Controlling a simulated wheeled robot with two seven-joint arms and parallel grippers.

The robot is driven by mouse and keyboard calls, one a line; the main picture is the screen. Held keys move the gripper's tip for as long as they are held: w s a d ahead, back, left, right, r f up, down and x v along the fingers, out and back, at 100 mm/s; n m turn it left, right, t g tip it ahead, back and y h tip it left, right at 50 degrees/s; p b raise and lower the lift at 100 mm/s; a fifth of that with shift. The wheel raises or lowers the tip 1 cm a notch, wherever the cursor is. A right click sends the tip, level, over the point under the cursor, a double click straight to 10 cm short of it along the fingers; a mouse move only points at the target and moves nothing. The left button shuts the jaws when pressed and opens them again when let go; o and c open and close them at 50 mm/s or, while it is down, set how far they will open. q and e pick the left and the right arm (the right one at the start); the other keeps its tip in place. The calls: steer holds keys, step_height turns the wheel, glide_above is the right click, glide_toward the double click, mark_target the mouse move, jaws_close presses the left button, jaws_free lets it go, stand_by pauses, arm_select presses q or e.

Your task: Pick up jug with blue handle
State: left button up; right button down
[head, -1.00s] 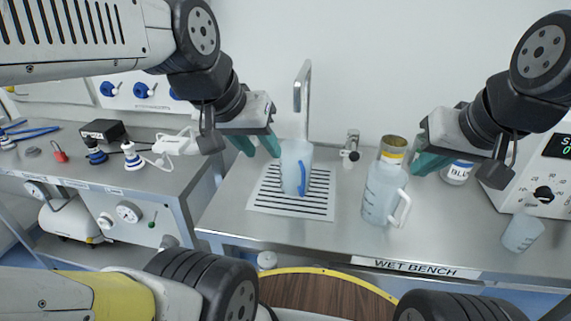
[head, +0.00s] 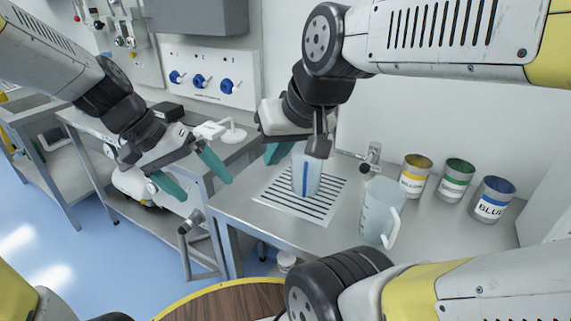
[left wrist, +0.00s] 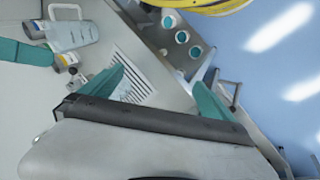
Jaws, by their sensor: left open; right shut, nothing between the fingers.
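The jug with blue handle (head: 313,180) stands upright on the slotted drain panel of the wet bench, its blue handle facing me. My right gripper (head: 279,153) is shut and empty just left of the jug's upper part; its wrist covers part of the jug's top. I cannot tell whether it touches the jug. My left gripper (head: 192,175) is open and empty, further left, over the gap beside the bench. Its two teal fingers also show in the left wrist view (left wrist: 162,88), where I cannot make out the jug clearly.
A jug with a white handle (head: 378,212) stands to the right on the bench. Behind it are a tap (head: 371,157) and yellow (head: 414,180), green (head: 454,183) and blue (head: 490,202) labelled cans. A side bench with blue valves (head: 200,81) above lies left.

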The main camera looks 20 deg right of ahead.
arm_select(q)
steer(key=w+d+f+m+g+h, duration=0.1)
steer(key=d+f+g+h, duration=0.15)
steer(key=d, duration=0.35)
steer(key=w+d+f+g+h, duration=0.2)
steer(key=d+f, duration=0.2)
steer(key=d, duration=0.1)
steer(key=n+h, duration=0.1)
steer(key=h, duration=0.5)
glide_toward(306, 174)
steer(key=shift+g, duration=0.45)
steer(key=d+f, duration=0.4)
steer(key=shift+s+d+f, duration=0.25)
steer(key=shift+s+d, duration=0.05)
steer(key=shift+s, duration=0.1)
steer(key=shift+w+d+f+n+h, duration=0.15)
steer(key=shift+w+d+n+h, duration=0.15)
steer(key=shift+d+h, duration=0.2)
steer(key=x, duration=0.7)
steer(key=shift+w+d+f, duration=0.1)
steer(key=shift+d+f, duration=0.05)
steer(key=shift+d, duration=0.25)
steer(key=shift+c, duration=0.2)
steer(key=c, duration=1.8)
